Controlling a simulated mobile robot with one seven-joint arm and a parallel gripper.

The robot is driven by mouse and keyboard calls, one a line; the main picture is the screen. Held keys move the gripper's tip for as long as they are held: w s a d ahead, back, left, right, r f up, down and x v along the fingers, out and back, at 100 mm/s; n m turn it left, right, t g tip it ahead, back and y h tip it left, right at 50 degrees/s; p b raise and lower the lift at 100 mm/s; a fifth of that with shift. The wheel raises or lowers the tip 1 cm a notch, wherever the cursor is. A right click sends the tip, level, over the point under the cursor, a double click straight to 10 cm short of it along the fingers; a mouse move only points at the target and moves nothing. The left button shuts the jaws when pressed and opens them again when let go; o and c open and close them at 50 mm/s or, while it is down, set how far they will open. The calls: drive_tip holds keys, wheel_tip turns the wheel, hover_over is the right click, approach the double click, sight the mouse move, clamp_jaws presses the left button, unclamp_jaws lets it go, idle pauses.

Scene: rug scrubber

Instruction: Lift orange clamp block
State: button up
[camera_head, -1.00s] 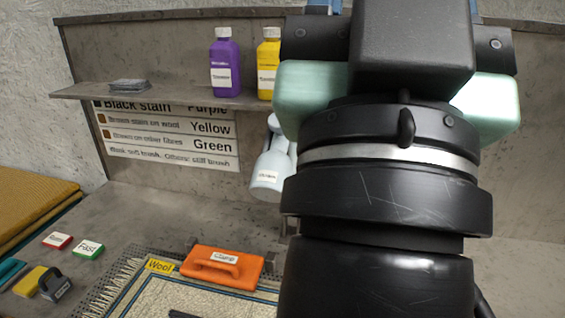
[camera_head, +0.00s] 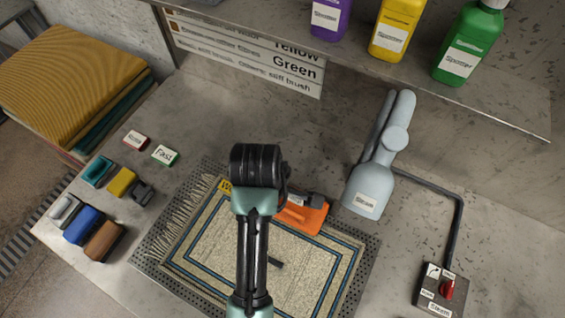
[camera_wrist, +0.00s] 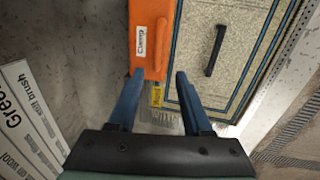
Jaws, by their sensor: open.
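The orange clamp block (camera_head: 303,214) lies at the back edge of the rug, partly hidden behind my arm in the head view. In the wrist view the clamp block (camera_wrist: 152,48), with a white "Clamp" label, lies ahead of the jaws and toward the left finger. My gripper (camera_wrist: 158,75) shows two blue fingers, open, with nothing held between them. The left fingertip appears close to the block's near end; I cannot tell whether they touch. In the head view my arm hides the fingers.
The rug (camera_head: 190,262) lies on a perforated plate, with a dark bar (camera_wrist: 215,50) on it. A grey steam nozzle (camera_head: 372,185) stands right of the block. Several brushes (camera_head: 85,222) sit at the left. Spotter bottles (camera_head: 398,30) stand on the shelf above.

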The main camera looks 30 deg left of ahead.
sight(283, 208)
drive_tip(key=w+f, duration=0.1)
drive_tip(key=f, duration=0.3)
drive_tip(key=w+f+p, duration=0.1)
drive_tip(key=f, duration=0.7)
drive_tip(key=shift+w, duration=0.4)
drive_tip(key=shift+c, duration=0.2)
clamp_jaws()
idle(0.6)
